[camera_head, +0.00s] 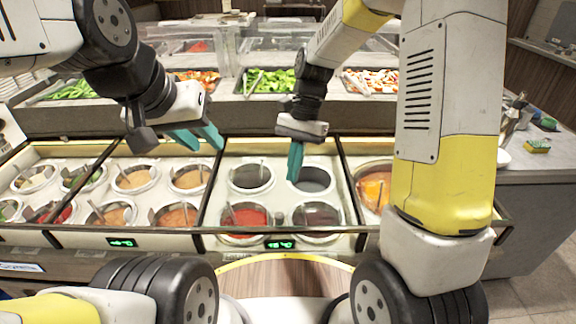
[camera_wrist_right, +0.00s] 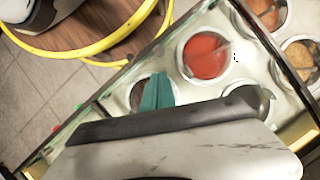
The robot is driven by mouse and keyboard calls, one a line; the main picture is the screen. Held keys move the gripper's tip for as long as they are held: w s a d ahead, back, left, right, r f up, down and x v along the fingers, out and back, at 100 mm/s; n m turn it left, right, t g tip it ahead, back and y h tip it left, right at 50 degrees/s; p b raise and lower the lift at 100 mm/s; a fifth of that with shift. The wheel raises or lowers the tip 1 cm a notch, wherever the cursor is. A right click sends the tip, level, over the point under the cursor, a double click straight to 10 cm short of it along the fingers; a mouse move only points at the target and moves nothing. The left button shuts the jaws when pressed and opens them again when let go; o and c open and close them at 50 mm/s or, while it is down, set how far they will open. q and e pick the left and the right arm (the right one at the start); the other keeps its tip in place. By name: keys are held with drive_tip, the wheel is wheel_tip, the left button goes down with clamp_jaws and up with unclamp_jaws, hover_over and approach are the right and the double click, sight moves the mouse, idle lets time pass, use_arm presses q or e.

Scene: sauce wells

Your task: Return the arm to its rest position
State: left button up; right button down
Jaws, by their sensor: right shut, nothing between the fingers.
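My right gripper (camera_head: 295,162) has teal fingers held together and empty. It points down above the middle sauce well section, between a dark well (camera_head: 250,178) and a grey-rimmed well (camera_head: 312,180). In the right wrist view its fingers (camera_wrist_right: 157,92) are also together, with a red sauce well (camera_wrist_right: 204,55) beside them. My left gripper (camera_head: 197,138) hangs over the back of the left wells, its two teal fingers spread apart with nothing seen between them.
The sauce counter (camera_head: 203,215) holds several round wells, some with ladles. Behind it are trays of green vegetables (camera_head: 268,80) and sliced food (camera_head: 372,82). A side counter (camera_head: 540,165) with a sponge (camera_head: 537,146) stands at the right. Bare floor shows at the lower right.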

drive_tip(key=s+d+r+n+t, duration=0.3)
drive_tip(key=s+d+r+t, duration=0.2)
drive_tip(key=r, duration=0.3)
drive_tip(key=s+d+r+n+t, duration=0.3)
drive_tip(key=s+d+r+t, duration=0.2)
drive_tip(key=s+d+r, duration=0.1)
drive_tip(key=shift+d+r, duration=0.5)
drive_tip(key=shift+r, duration=0.5)
idle(2.8)
